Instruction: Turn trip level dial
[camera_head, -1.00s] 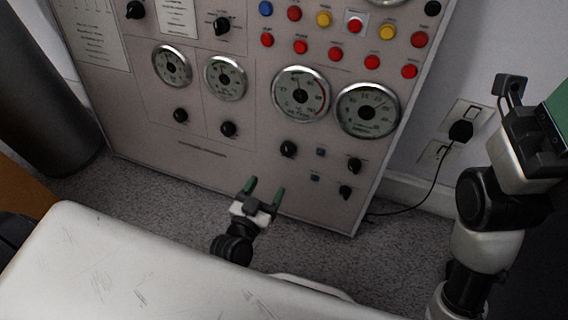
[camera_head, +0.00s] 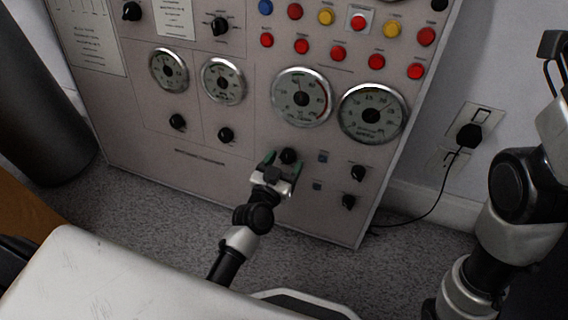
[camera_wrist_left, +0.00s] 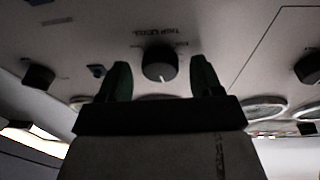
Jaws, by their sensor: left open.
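The trip level dial (camera_head: 289,156) is a small black round knob on the grey control panel, below the large gauges. In the left wrist view the dial (camera_wrist_left: 159,64) shows a white pointer line and a "TRIP LEVEL" label beside it. My left gripper (camera_head: 283,163) is open at the dial, with its green-lined fingers spread. In the left wrist view the dial appears between the two fingertips, one on each side; I cannot tell whether they touch it.
Other black knobs (camera_head: 358,173) and small blue buttons sit right of the dial. Round gauges (camera_head: 301,97) and rows of coloured buttons (camera_head: 338,54) are above. A plug (camera_head: 469,135) with a black cable is in the wall socket at right. Carpet lies in front of the panel.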

